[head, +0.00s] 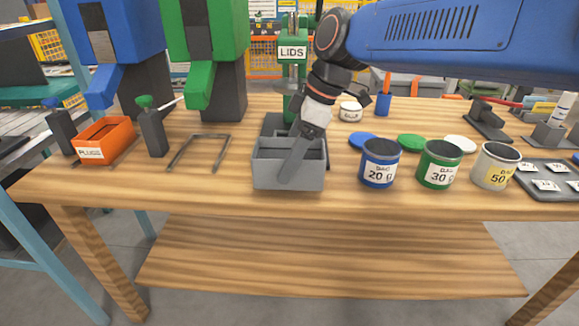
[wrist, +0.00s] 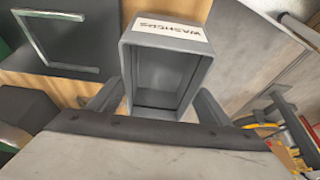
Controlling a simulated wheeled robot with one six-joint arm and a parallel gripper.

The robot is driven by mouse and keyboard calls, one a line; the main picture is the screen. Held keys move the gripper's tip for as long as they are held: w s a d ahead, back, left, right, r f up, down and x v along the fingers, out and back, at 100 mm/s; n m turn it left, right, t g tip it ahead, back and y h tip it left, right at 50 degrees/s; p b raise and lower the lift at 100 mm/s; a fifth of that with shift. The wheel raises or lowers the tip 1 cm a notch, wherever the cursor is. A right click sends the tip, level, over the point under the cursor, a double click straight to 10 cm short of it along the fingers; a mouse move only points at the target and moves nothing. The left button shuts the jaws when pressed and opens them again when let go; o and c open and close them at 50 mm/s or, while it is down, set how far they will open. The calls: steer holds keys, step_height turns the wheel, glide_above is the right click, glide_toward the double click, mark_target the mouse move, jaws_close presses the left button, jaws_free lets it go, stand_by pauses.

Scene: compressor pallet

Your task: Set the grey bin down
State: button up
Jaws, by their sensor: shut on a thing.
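The grey bin (head: 272,176) is at the middle of the wooden table, near its front edge. It is a roughly upright open box. My gripper (head: 297,152) comes down over it from above, one grey finger lying across its near side. In the wrist view the bin (wrist: 168,45) sits between my two fingers (wrist: 160,97), with a "WASHERS" label on its far edge and an empty-looking inside. My gripper is shut on the bin. I cannot tell whether its base touches the table. A thin, empty metal frame (head: 200,152) lies on the table left of the bin.
An orange "PLUGS" bin (head: 105,139) and a dark post (head: 153,132) stand at left. Blue (head: 380,165), green (head: 438,165) and white (head: 495,167) labelled cans stand close to the right, loose lids behind. Bare table surrounds the metal frame.

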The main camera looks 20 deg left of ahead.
steer(key=shift+f, duration=1.35)
steer(key=shift+f, duration=0.15)
steer(key=o, duration=1.1)
steer(key=v, duration=1.2)
